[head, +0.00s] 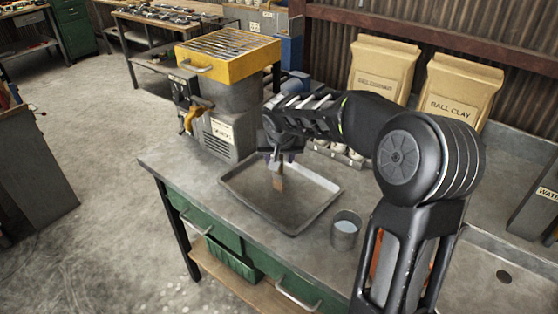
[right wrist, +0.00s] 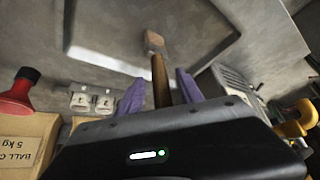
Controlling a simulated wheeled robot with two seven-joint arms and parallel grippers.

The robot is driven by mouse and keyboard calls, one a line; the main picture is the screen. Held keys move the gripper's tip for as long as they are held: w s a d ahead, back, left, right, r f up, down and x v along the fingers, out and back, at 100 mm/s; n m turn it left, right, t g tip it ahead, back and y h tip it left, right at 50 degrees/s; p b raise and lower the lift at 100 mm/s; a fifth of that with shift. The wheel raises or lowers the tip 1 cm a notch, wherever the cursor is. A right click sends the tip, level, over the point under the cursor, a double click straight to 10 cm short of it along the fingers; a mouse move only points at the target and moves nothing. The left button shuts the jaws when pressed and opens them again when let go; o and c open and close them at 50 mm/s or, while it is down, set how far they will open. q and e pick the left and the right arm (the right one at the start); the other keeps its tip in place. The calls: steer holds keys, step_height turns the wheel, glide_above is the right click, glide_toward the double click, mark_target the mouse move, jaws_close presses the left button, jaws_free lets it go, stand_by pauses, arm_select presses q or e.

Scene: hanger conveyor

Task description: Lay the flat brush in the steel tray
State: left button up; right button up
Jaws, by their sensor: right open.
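The flat brush (head: 278,181) is over the steel tray (head: 236,198), handle up and head down. In the right wrist view its wooden handle (right wrist: 160,80) runs between the two purple fingers, with the head (right wrist: 154,42) pointing at the tray (right wrist: 100,62). My right gripper (head: 280,157) is above the tray. In the wrist view its fingers (right wrist: 160,92) are open, with a gap on each side of the handle. I cannot tell whether the brush head touches the tray floor. My left gripper is not in view.
A metal cup (head: 346,230) stands right of the tray on the workbench (head: 290,244). Several small white pots (head: 340,152) stand behind the tray. A grey machine with a yellow top (head: 232,50) is behind left. Clay bags (head: 455,92) lean at the back wall.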

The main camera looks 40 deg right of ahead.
steer(key=b+v, duration=0.1)
steer(key=v, duration=0.9)
steer(key=shift+f, duration=0.15)
